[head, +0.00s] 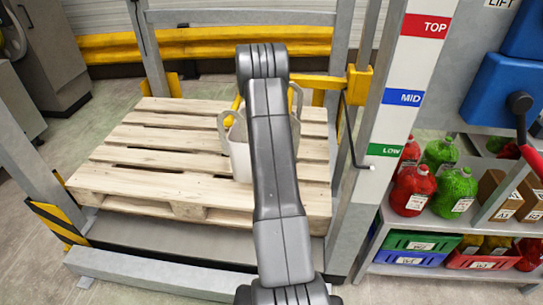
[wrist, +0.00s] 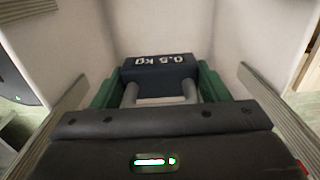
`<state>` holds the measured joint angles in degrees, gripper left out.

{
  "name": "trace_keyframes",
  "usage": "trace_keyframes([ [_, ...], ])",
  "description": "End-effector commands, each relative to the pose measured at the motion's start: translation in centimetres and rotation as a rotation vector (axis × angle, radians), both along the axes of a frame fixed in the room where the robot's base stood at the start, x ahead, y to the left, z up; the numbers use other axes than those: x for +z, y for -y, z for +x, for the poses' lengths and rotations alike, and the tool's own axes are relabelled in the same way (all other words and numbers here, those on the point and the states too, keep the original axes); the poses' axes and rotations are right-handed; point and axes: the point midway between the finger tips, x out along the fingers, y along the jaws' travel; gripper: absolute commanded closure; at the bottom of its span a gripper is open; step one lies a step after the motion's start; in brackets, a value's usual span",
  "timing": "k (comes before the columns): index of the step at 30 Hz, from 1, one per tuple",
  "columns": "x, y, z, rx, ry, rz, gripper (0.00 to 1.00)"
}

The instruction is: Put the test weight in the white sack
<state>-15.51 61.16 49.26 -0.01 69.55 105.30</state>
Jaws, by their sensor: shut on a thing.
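The white sack (head: 238,152) stands on the wooden pallet, partly hidden behind my arm, with its looped handles up. In the wrist view its pale walls (wrist: 245,30) rise around my gripper (wrist: 158,88), and its strap-like handles show at both sides. My gripper's green fingers are shut on the test weight (wrist: 160,67), a dark block marked 0.5 kg. The weight is at or within the sack's mouth; its height above the sack's bottom cannot be told. The gripper and weight are hidden in the head view.
The pallet (head: 130,165) lies on a lift platform between grey posts, with a yellow rail (head: 200,42) behind. A post with TOP, MID and LOW labels (head: 402,98) stands right of the pallet. Shelves (head: 372,235) with netted jugs, boxes and crates are at the right.

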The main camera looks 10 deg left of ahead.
Motion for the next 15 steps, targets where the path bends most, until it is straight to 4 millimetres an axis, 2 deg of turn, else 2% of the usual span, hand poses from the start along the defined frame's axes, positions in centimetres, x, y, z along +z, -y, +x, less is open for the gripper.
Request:
trace_keyframes([
  [1,-1.6,0.0,-0.1,0.000,-0.003,-0.001,0.71],
  [3,-3.4,0.0,-0.1,0.000,-0.004,-0.001,0.71],
  [7,-6.0,0.0,0.0,0.000,-0.002,-0.001,0.71],
  [15,-8.2,0.0,0.0,0.000,0.001,0.000,0.71],
])
